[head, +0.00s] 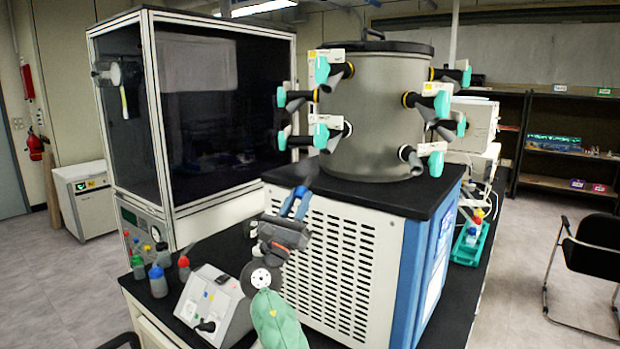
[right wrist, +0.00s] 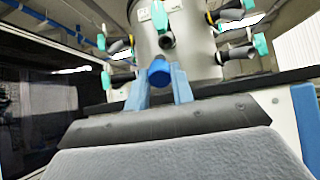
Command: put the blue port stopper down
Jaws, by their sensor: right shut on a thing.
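My right gripper (head: 295,202) is raised in front of the freeze dryer, its blue fingers pointing up. It is shut on the blue port stopper (right wrist: 158,72), whose blue end shows between the two fingertips in the right wrist view. In the head view the stopper's blue part is hard to tell from the blue fingers. The grey freeze dryer drum (head: 375,115) stands behind, with black ports and teal-handled valves around it. A dark round port end (right wrist: 166,41) shows just above the stopper in the right wrist view. My left gripper is not in view.
The dryer's black top (head: 400,195) lies behind the gripper. A glass cabinet (head: 215,110) stands left. A grey control box (head: 212,305) and several small bottles (head: 158,281) stand on the black bench. Some bare bench top lies between cabinet and dryer.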

